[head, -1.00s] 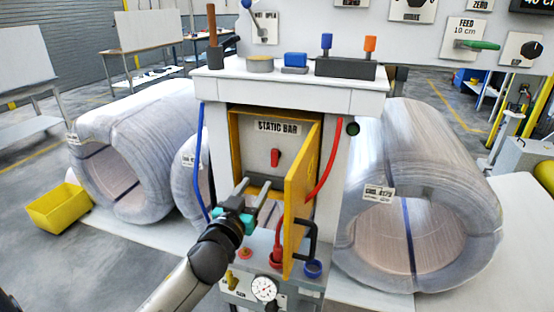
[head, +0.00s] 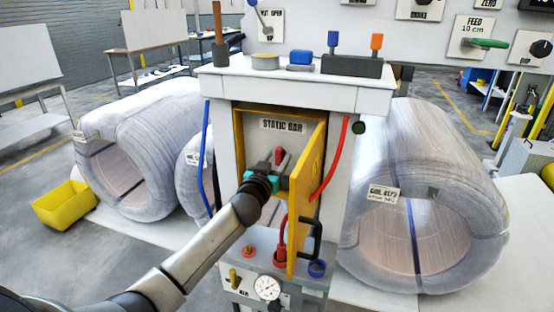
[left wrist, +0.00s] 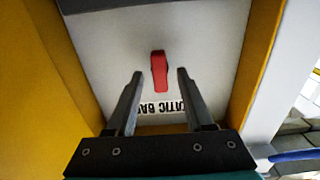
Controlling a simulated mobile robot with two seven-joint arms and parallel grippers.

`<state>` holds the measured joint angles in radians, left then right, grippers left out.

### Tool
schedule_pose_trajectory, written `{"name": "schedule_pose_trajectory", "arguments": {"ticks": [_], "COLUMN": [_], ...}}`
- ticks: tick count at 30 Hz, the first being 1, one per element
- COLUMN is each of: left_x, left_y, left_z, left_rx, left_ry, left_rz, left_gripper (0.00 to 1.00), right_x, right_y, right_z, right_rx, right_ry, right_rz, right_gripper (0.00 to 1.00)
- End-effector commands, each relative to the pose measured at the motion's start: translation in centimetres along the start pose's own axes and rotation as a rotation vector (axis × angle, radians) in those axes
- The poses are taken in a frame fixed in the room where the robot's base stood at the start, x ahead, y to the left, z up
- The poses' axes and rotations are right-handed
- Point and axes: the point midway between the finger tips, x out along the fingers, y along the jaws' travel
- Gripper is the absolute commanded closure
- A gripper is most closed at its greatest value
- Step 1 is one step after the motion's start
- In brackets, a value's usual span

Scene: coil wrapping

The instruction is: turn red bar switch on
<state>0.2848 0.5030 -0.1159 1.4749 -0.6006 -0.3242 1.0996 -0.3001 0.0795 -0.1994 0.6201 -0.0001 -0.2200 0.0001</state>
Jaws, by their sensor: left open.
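The red switch (head: 280,157) is on the back panel inside the yellow STATIC BAR box (head: 239,140), whose yellow door (head: 307,200) stands open to the right. In the left wrist view the red switch (left wrist: 159,72) lies just beyond and between the fingertips, upside down with the STATIC BAR label (left wrist: 160,108) below it. My left gripper (left wrist: 158,74) is open, with a finger on each side of the switch; I cannot tell whether they touch it. In the head view my left gripper (head: 273,168) reaches into the box and partly hides the switch's lower part. My right gripper is not in view.
The open door with its black handle (head: 312,240) is close to the right of my left arm. A red hose (head: 333,160) and blue hose (head: 204,160) run beside the box. A pressure gauge (head: 267,287) sits below. Wrapped coils (head: 140,150) stand on both sides.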

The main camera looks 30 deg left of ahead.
Motion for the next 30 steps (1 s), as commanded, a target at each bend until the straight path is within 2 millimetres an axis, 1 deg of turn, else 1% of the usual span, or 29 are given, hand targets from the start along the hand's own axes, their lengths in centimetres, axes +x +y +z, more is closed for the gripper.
{"name": "schedule_pose_trajectory", "arguments": {"ticks": [3, 12, 26, 30], "left_x": [0.45, 0.54, 0.51, 0.51], "left_y": [-0.04, -0.02, -0.01, -0.01], "left_z": [-0.03, -0.04, -0.02, -0.02], "left_rx": [0.000, 0.000, 0.000, 0.000], "left_ry": [0.000, 0.000, 0.000, 0.000], "left_rz": [-0.001, 0.000, 0.000, 0.000], "left_gripper": [0.47, 0.47, 0.99, 1.00], "right_x": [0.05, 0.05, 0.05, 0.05], "right_y": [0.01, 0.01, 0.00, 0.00], "right_z": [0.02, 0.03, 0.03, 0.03], "right_rx": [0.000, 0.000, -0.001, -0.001], "right_ry": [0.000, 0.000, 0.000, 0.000], "right_rz": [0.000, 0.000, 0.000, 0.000], "right_gripper": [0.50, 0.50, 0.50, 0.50]}}
